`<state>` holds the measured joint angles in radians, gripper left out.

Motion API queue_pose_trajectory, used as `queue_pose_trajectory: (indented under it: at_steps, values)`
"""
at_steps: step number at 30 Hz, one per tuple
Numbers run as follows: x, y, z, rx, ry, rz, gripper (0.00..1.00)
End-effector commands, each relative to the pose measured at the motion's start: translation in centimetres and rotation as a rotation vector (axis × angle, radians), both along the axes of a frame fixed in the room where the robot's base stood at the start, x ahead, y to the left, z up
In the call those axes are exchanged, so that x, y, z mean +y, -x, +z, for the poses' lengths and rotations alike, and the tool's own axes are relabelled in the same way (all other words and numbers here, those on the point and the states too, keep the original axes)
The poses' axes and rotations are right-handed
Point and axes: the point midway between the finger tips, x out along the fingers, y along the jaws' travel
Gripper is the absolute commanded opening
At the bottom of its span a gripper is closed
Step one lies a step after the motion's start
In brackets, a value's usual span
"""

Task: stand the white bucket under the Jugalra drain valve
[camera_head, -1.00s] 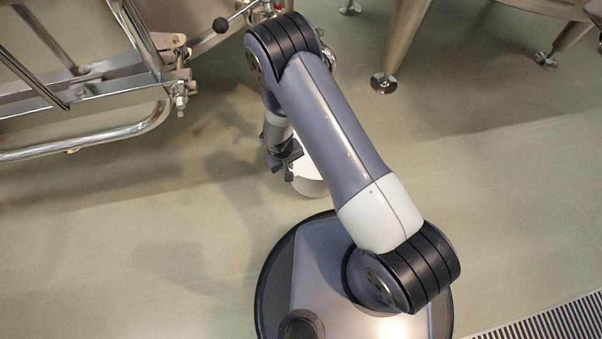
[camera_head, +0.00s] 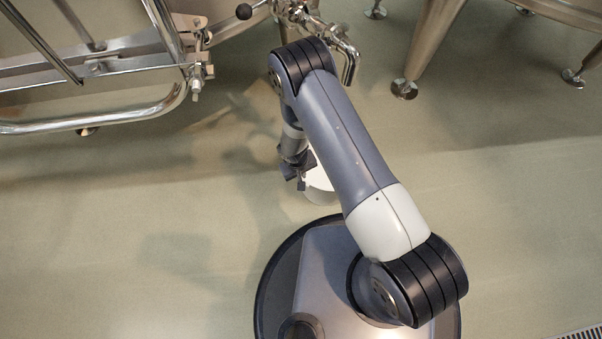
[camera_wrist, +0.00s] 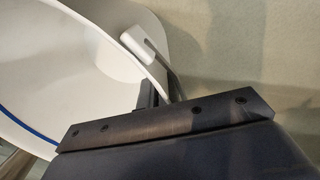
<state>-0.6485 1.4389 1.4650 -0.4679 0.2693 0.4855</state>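The white bucket (camera_head: 321,186) shows in the head view, partly hidden behind my arm. In the wrist view the bucket (camera_wrist: 60,60) is large and close, with a blue line inside and a white handle grip (camera_wrist: 133,42) on a wire. My gripper (camera_head: 298,178) is at the bucket's left edge. In the wrist view a dark finger lies against the bucket's rim, and the gripper appears shut on it. A steel drain valve with a bent outlet pipe (camera_head: 350,66) is ahead, beyond my arm's elbow. No Jugalra label is readable.
A steel frame with a bent tube rail (camera_head: 150,112) stands at upper left, with a black-knobbed lever (camera_head: 243,12) near the valve. A vat leg with a round foot (camera_head: 404,89) stands right of the outlet. A floor grate (camera_head: 583,334) is at lower right. Floor around the bucket is clear.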

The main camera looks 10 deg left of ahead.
Motion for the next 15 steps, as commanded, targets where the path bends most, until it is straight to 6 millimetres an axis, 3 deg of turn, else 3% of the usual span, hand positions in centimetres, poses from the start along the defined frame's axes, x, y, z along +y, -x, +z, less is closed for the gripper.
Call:
queue_pose_trajectory:
  at_steps: [8, 15]
  values:
    - [-0.01, 0.01, -0.03, 0.000, 0.000, 0.000, 0.24]
    - [0.00, 0.01, 0.02, 0.000, 0.000, 0.000, 0.24]
